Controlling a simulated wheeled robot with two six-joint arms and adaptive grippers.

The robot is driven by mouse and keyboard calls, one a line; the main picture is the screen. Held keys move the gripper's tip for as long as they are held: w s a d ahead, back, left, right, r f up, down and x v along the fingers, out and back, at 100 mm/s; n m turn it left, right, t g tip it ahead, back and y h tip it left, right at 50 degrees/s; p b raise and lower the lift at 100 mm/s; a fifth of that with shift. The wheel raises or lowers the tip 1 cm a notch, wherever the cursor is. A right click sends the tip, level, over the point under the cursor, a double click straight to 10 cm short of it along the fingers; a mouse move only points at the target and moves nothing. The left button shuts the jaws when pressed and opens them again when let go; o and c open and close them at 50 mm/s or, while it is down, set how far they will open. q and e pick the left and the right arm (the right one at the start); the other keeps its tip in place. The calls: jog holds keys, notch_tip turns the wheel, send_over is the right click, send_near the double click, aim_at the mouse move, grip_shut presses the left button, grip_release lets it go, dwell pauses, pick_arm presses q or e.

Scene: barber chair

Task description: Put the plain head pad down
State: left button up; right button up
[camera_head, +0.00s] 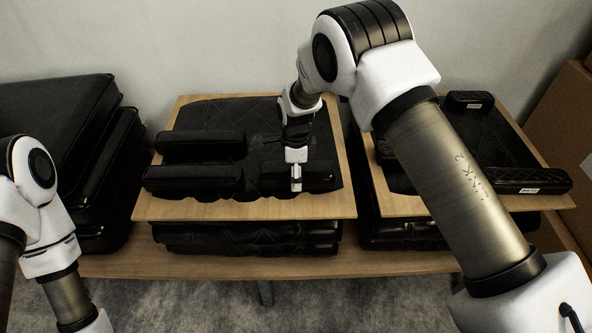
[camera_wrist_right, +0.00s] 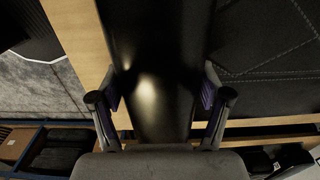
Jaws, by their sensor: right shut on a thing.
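The plain head pad (camera_head: 322,178) is a black, smooth, narrow block at the front right of the middle quilted cushion. My right gripper (camera_head: 296,182) points down and is shut on this pad. In the right wrist view, the plain head pad (camera_wrist_right: 155,65) runs between the two fingers of my right gripper (camera_wrist_right: 160,103). The pad appears level, at or just above the quilted cushion; contact below is hidden. My left arm shows at the left edge, but its gripper is out of view.
Two black pads (camera_head: 200,142) (camera_head: 195,180) lie on the left of the middle wooden board (camera_head: 165,211). The right board (camera_head: 397,205) holds labelled quilted pads (camera_head: 530,181) (camera_head: 470,101). Large black cushions (camera_head: 50,115) stand at left. A cardboard box (camera_head: 562,115) stands at right.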

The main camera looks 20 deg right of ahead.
jog(key=shift+f, duration=0.1)
jog(key=o, duration=1.3)
notch_tip(320, 180, up, 12)
jog(key=shift+r+b, duration=0.1)
jog(key=shift+b, duration=0.45)
jog(key=shift+r, duration=0.1)
